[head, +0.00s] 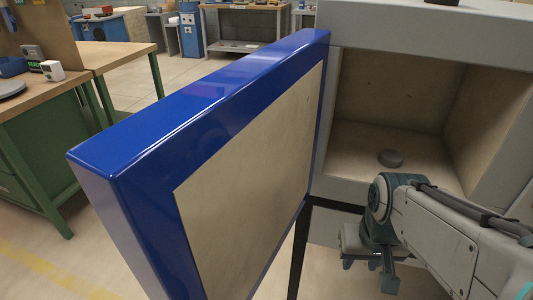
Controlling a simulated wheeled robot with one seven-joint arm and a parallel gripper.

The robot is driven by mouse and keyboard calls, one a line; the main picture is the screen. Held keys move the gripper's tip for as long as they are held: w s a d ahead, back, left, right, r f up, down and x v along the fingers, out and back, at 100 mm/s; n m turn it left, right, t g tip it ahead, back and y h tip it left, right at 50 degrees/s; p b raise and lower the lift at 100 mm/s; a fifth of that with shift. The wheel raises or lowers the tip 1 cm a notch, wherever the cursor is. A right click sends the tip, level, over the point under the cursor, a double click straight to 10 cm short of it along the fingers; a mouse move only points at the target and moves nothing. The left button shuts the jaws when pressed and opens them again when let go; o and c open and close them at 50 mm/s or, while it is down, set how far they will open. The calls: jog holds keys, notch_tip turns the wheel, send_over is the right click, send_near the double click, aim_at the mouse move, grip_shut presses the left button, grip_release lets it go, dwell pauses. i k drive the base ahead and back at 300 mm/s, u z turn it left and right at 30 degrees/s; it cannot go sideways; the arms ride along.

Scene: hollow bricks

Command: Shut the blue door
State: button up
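The blue door (140,150) stands wide open, swung out toward me from the left side of a grey cabinet (420,22). Its beige inner panel (255,175) faces right. My gripper (372,272) is in front of the cabinet, below the opening and to the right of the door, apart from the door panel. It points downward, and the picture does not show clearly whether its fingers are open.
A green workbench (40,140) with small items stands at the left, beyond the door. A blue cabinet (190,35) and a metal-legged table (245,20) stand at the back. Dark stand legs (298,250) support the cabinet. Bare floor lies between the bench and door.

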aim_at(200, 189)
jog(key=z, duration=2.1)
jog(key=k, duration=1.9)
jog(key=u, duration=1.8)
jog(key=k, duration=0.25)
jog(key=u, duration=0.5)
jog(key=i, duration=0.3)
jog(key=z, duration=0.15)
